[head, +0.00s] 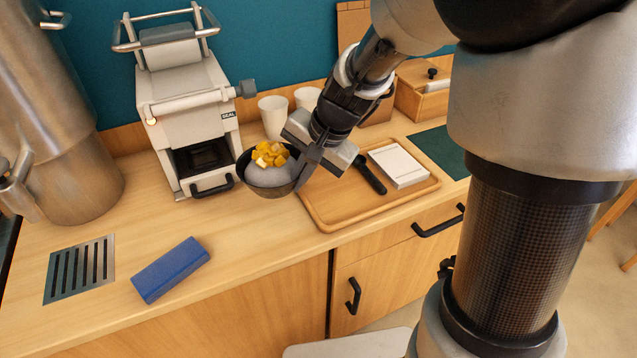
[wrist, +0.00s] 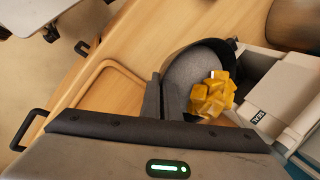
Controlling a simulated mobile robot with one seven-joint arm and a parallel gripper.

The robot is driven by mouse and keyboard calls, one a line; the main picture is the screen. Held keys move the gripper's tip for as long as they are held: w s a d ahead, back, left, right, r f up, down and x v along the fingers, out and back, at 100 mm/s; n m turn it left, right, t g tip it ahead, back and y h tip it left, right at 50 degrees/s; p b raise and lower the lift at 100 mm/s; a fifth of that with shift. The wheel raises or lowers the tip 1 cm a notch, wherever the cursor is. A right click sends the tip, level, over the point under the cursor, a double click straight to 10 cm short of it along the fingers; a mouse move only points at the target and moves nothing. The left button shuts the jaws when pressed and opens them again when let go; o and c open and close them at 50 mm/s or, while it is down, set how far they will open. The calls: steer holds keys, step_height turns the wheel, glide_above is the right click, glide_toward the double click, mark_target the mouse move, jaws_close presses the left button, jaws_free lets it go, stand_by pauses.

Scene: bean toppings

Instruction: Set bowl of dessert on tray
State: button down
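A dark bowl (head: 245,173) holds a grey mound topped with yellow cubes (head: 269,154). It is at the left edge of the wooden tray (head: 330,219) in the head view, and appears held above the counter. My gripper (head: 302,172) is at the bowl's right side, with its fingers closed on the rim. In the wrist view the bowl (wrist: 196,55) with the yellow cubes (wrist: 211,95) lies just beyond the fingers (wrist: 164,100). The tray's rounded corner (wrist: 108,65) shows to the left. The bowl's underside is hidden.
On the tray lie a white flat box (head: 398,164) and a black-handled utensil (head: 370,176). A white machine (head: 190,110) stands left of the bowl, and white cups (head: 273,117) stand behind. A blue block (head: 171,269) lies at the front left. The tray's front left part is bare.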

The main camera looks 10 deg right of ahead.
steer(key=w+d+r+m+t+h+p, duration=0.1)
steer(key=w+d+m+p, duration=0.15)
steer(key=d, duration=0.25)
steer(key=w+d+r+m+t+h+p, duration=0.1)
steer(key=d+m+p, duration=0.1)
steer(key=d+m, duration=0.3)
steer(key=b, duration=0.3)
glide_toward(334, 204)
steer(key=w+d, duration=0.2)
steer(key=w, duration=0.1)
steer(key=shift+w, duration=0.35)
steer(key=shift+f+b, duration=0.95)
steer(key=shift+f, duration=1)
steer(key=shift+f, duration=0.25)
steer(key=c, duration=2)
jaws_free()
steer(key=shift+r, duration=0.1)
